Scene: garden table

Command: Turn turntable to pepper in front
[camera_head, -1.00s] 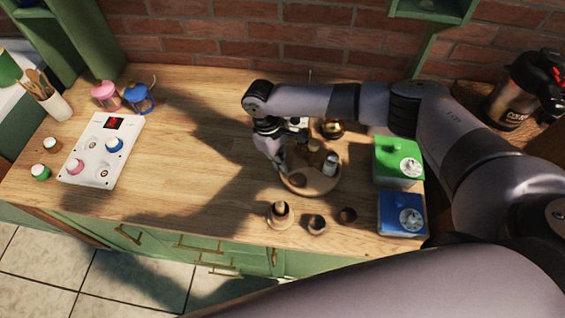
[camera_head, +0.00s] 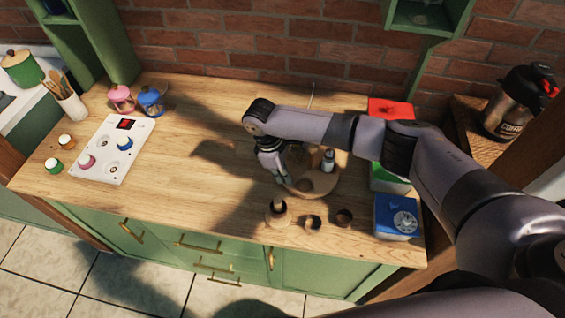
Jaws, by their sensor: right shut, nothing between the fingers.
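The round wooden turntable (camera_head: 323,185) sits on the counter, partly covered by my right arm. A small shaker with a pale body and dark top (camera_head: 328,161) stands upright on its right side. A brown item beside it is mostly hidden under the arm, and I cannot tell which item is the pepper. My right gripper (camera_head: 281,178) points down at the turntable's left edge, shut and empty. I cannot tell whether it touches the rim. My left gripper is not in view.
Small wooden cups (camera_head: 278,213) stand in front of the turntable. Blue (camera_head: 397,222), green (camera_head: 387,180) and red (camera_head: 390,108) boxes line the right side. A white panel with knobs (camera_head: 113,150) lies at the left. The counter between panel and turntable is clear.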

